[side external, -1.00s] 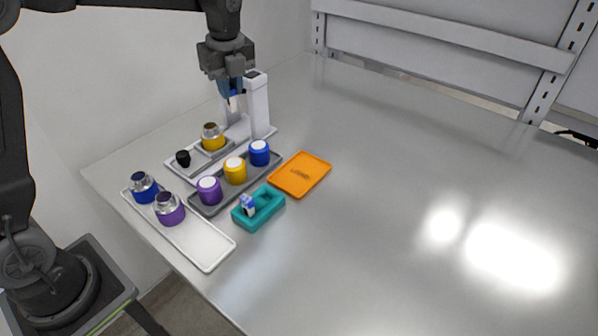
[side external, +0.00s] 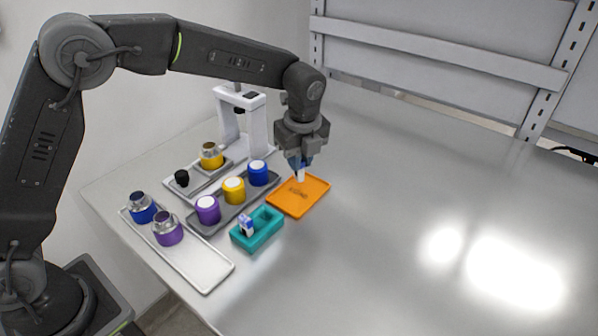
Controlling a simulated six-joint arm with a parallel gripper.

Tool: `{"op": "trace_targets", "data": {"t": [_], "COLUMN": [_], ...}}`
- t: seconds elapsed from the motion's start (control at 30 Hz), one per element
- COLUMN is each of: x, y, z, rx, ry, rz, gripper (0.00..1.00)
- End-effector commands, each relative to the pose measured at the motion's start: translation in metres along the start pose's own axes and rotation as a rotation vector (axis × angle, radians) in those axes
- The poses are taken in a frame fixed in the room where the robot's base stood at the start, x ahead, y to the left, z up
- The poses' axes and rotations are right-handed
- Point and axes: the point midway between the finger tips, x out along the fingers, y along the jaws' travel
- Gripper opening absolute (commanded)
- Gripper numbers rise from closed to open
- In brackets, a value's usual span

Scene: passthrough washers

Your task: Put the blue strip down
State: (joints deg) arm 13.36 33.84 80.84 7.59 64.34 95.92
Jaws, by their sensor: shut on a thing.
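My gripper (side external: 300,164) is above the orange tray (side external: 313,202), near its back edge. It is shut on a small strip (side external: 300,175), whose white lower end points down between the fingertips. The strip's blue part is mostly hidden by the fingers. The lower end is close over the tray, and I cannot tell whether it touches. The orange tray is flat, with dark lettering in its middle, and nothing else lies on it.
Left of the tray stand a grey rack with blue (side external: 257,172), yellow (side external: 233,190) and purple (side external: 207,209) jars, a teal holder (side external: 262,236) with a blue-white strip, a white press-like stand (side external: 257,130), and a white tray (side external: 205,280) with two capped jars. The table's right side is clear.

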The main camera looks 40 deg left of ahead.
Motion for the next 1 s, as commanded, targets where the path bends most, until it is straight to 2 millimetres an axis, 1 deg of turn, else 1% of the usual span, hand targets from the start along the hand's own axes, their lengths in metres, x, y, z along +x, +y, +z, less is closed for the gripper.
{"op": "trace_targets", "data": {"t": [0.2,0.3,0.67,0.7,0.93,1.0], "x": [0.028,0.038,0.042,0.042,0.041,0.041], "y": [0.001,0.001,0.001,0.001,0.001,0.001], "z": [-0.003,-0.004,-0.005,-0.005,-0.005,-0.005], "rx": [0.001,0.000,0.000,0.000,0.000,0.000], "ry": [0.000,0.000,0.000,0.000,0.000,0.000], "rz": [0.005,0.002,0.002,0.002,0.002,0.002], "gripper": [0.00,0.00,0.00,0.18,0.40,0.41]}}
